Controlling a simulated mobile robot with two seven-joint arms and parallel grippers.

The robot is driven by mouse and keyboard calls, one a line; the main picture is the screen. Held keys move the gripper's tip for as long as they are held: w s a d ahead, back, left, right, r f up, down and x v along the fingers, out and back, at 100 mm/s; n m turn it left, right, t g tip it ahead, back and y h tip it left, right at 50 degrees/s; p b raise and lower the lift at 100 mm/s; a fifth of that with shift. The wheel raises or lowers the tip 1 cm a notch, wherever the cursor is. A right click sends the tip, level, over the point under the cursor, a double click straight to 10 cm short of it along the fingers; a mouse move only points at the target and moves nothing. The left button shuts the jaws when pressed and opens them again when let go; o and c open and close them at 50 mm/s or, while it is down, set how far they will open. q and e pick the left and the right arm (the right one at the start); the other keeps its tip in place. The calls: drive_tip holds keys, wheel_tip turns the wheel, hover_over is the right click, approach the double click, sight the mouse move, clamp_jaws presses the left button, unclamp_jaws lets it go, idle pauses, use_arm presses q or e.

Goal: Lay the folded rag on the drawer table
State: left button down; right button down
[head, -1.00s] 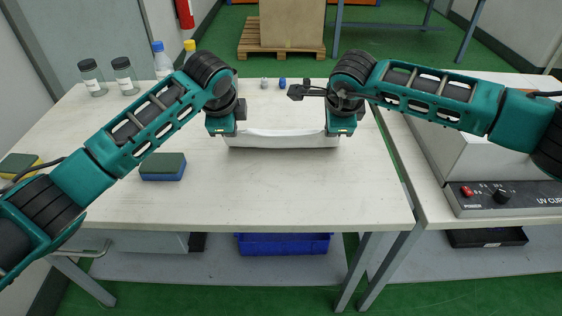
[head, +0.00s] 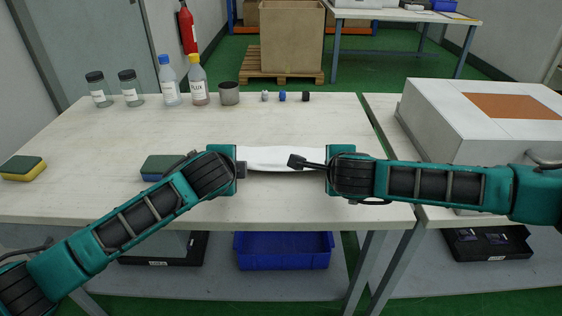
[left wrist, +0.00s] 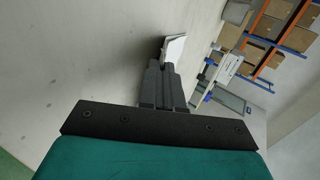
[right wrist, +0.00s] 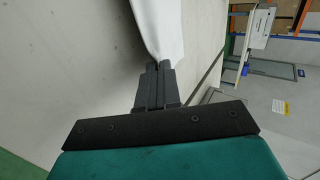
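The white folded rag (head: 280,158) is stretched between my two grippers above the near half of the pale table (head: 270,208). My left gripper (head: 242,168) is shut on its left end; the cloth (left wrist: 174,48) shows at the fingertips in the left wrist view. My right gripper (head: 327,165) is shut on its right end, with the cloth (right wrist: 160,30) running up from the fingertips in the right wrist view. I cannot tell whether the rag touches the tabletop. No drawer shows clearly on this table.
Jars, bottles and a metal cup (head: 229,93) line the back left edge, with small items (head: 283,96) beside them. One sponge (head: 160,168) lies behind my left arm, another (head: 23,168) at far left. A white box machine (head: 475,125) stands on the right table.

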use_arm(q)
drive_tip(key=c, duration=1)
unclamp_jaws()
use_arm(e)
drive_tip(key=c, duration=1)
unclamp_jaws()
use_arm(q)
drive_tip(key=r, duration=0.1)
drive_tip(key=s+r, duration=0.1)
drive_tip(key=r, duration=0.1)
drive_tip(key=shift+s+r, duration=0.2)
drive_tip(key=shift+r, duration=0.05)
use_arm(e)
drive_tip(key=r, duration=0.1)
drive_tip(key=s+r, duration=0.1)
drive_tip(key=r, duration=0.1)
drive_tip(key=shift+s+r, duration=0.2)
drive_tip(key=shift+r, duration=0.05)
use_arm(q)
drive_tip(key=s+r, duration=0.4)
drive_tip(key=r, duration=0.1)
drive_tip(key=shift+s+r, duration=0.25)
drive_tip(key=shift+s, duration=0.1)
use_arm(e)
drive_tip(key=s+r, duration=0.4)
drive_tip(key=r, duration=0.1)
drive_tip(key=shift+s+r, duration=0.3)
